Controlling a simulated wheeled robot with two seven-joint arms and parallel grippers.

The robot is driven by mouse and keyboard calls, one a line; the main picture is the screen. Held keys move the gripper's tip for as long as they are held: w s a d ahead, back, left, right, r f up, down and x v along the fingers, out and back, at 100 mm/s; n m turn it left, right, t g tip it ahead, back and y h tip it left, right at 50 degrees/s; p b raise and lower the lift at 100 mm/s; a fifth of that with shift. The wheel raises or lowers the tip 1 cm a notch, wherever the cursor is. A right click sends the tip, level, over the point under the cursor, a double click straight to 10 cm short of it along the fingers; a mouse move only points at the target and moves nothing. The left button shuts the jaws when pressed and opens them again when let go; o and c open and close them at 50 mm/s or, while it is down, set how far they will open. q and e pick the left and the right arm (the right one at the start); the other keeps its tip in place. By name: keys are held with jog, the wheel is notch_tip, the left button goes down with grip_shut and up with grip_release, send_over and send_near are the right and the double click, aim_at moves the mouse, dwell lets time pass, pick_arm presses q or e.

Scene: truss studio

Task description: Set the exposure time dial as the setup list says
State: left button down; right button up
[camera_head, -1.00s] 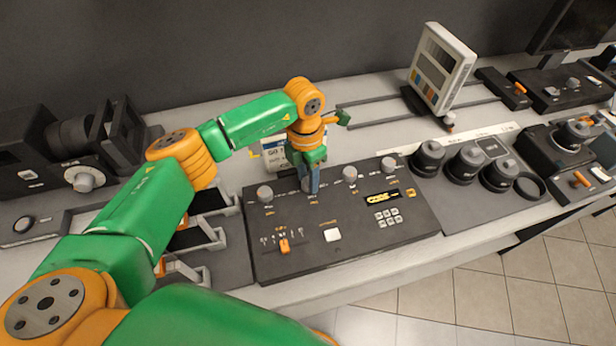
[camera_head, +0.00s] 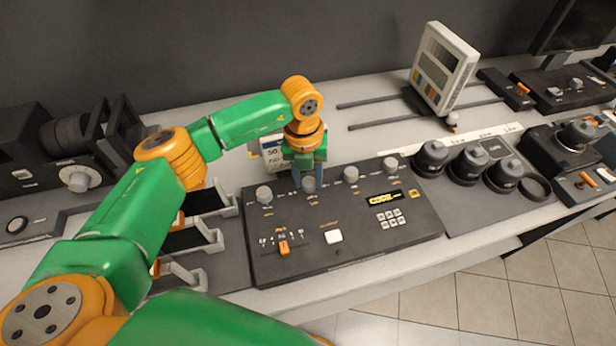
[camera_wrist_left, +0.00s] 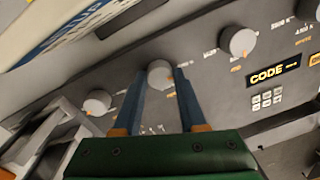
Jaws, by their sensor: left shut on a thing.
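The black control panel (camera_head: 352,245) lies on the bench, with a row of grey round dials along its far edge. My left gripper (camera_head: 309,178) points down at the second dial from the left (camera_head: 309,186). In the left wrist view its two blue fingers stand on either side of this dial (camera_wrist_left: 160,72), gripping it. The dial labels are too small to read, so I cannot tell which is exposure time. A white card with a blue band (camera_head: 272,150), possibly the setup list, stands behind the panel, partly hidden by my gripper. My right gripper is not in view.
Other dials (camera_head: 264,194) (camera_head: 350,174) flank the held one. The panel also has an orange slider (camera_head: 284,247), a white button (camera_head: 333,236), a yellow "CODE" display (camera_head: 384,197) and a keypad (camera_head: 390,217). Black lens-like cylinders (camera_head: 467,165) stand to the right.

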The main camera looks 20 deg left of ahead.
aim_at(306, 182)
pick_arm(q)
jog(key=shift+n, duration=0.8)
jog(key=shift+r, duration=0.1)
jog(key=shift+c, duration=2.3)
grip_release()
notch_tip(306, 182, up, 7)
jog(key=shift+s+a+r+b, duration=0.1)
jog(key=shift+a+b, duration=0.05)
jog(key=shift+b, duration=1.1)
